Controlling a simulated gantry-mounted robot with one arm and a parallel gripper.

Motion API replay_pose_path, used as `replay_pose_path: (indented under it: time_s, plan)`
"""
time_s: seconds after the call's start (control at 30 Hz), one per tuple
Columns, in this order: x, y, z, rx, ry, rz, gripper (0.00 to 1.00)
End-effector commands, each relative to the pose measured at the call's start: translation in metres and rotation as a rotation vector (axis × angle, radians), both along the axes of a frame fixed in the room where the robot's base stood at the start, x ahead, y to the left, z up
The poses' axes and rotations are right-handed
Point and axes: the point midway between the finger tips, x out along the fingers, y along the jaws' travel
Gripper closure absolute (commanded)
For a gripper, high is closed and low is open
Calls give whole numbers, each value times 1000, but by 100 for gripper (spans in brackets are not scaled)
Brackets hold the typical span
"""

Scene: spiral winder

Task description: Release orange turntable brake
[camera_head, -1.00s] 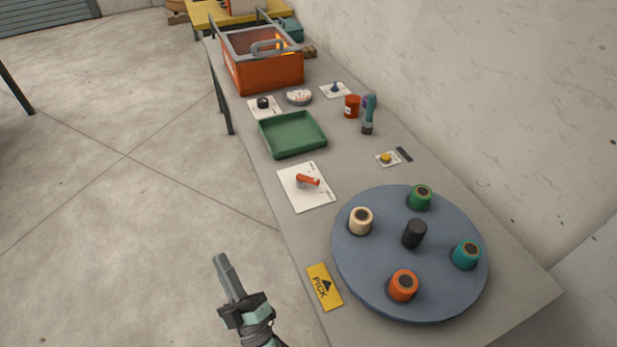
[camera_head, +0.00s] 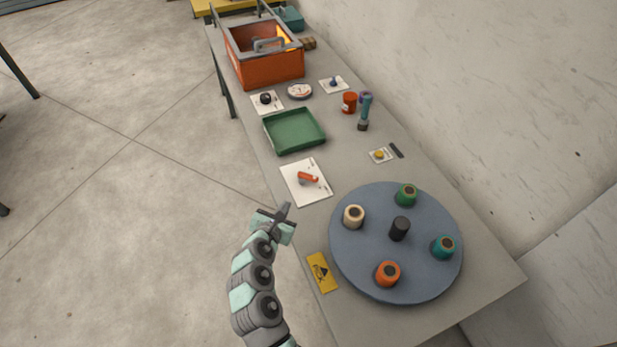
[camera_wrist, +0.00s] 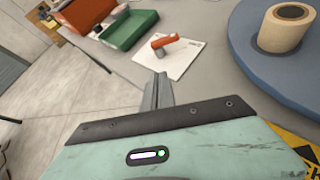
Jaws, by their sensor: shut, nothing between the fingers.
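The orange brake lever (camera_head: 308,177) sits on a white plate (camera_head: 318,196) on the grey bench, left of the turntable. It also shows in the wrist view (camera_wrist: 164,41), ahead of my fingertips. The blue-grey round turntable (camera_head: 370,267) carries cream, green, teal and orange spools around a black centre post. My gripper (camera_head: 286,209) is shut and empty, at the bench's left edge, in front of the brake plate and apart from the lever. In the wrist view my shut fingers (camera_wrist: 162,84) point toward the plate.
A green tray (camera_head: 318,142) lies beyond the brake plate, and an orange box (camera_head: 265,71) with a handle stands farther back. A yellow PICK label (camera_head: 322,272) lies left of the turntable. A wall runs along the bench's right side. Open floor lies to the left.

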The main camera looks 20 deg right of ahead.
Motion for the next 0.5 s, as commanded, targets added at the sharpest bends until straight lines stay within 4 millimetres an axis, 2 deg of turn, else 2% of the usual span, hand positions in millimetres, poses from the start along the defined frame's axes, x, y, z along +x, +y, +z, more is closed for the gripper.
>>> replay_pose_path:
  time_s: [0.03,0.2,0.5]
  plan:
    - [-2,-6,10,-34,32,-14,100]
    - [-11,-19,14,-103,109,-39,100]
    - [-12,-21,13,-110,118,-42,100]
